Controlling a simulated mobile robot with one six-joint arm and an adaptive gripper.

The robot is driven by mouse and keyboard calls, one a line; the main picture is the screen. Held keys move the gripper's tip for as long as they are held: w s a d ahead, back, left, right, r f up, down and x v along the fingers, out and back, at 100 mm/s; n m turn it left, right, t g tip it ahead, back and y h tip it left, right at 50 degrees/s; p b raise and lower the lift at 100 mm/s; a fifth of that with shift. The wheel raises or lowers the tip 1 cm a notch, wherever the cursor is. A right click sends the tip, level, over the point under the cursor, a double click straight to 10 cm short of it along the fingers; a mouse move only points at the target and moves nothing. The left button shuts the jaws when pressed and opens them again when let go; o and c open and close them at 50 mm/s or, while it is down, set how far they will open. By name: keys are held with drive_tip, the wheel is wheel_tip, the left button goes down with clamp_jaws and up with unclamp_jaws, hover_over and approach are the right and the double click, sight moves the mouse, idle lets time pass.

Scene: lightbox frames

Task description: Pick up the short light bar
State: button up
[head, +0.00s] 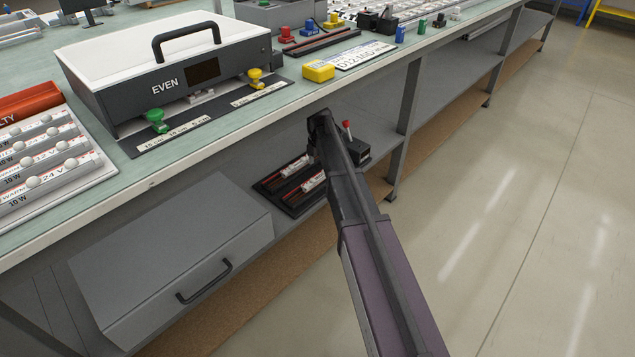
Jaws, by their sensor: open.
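Two small light bars with white and red markings, an upper one (297,166) and a lower one (313,182), lie in a black tray (292,210) on the lower shelf. My arm partly covers the tray's right side. I cannot tell for certain which bar is the short one. My gripper (321,118) is at the dark far end of my arm, by the bench's front edge. It is open, its fingers are hard to make out, and no bar shows in it.
A grey box (160,76) marked "EVEN", with a black handle, stands on the bench (205,150). A black block with a red-tipped lever (350,150) stands right of the tray. Open floor (500,220) lies right.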

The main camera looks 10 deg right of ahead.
sight(319, 175)
drive_tip(key=shift+f, duration=0.1)
idle(0.3)
drive_tip(key=shift+w+f+b, duration=0.1)
drive_tip(key=shift+f+b, duration=2.5)
clamp_jaws()
